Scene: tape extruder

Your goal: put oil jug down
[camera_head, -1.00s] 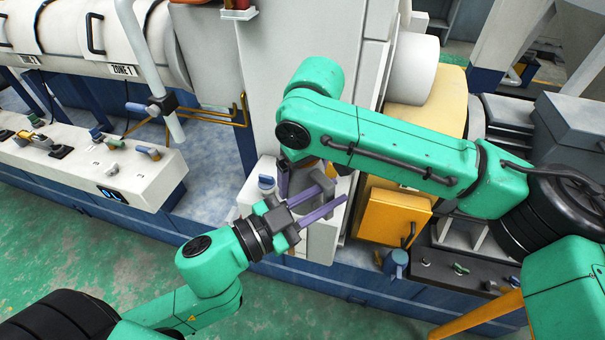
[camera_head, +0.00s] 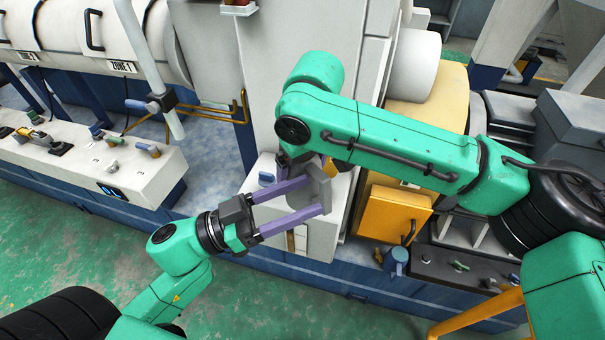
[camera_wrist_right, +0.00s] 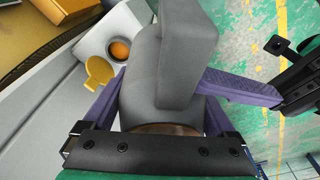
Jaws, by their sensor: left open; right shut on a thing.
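The grey oil jug (camera_wrist_right: 160,85) fills the middle of the right wrist view. My right gripper (camera_wrist_right: 158,112) is shut on it, with a purple finger on each side.
A round orange-filled opening (camera_wrist_right: 119,50) with a yellow lid (camera_wrist_right: 98,73) lies beside the jug. A control panel (camera_head: 90,165) is at left. Green floor is open in front.

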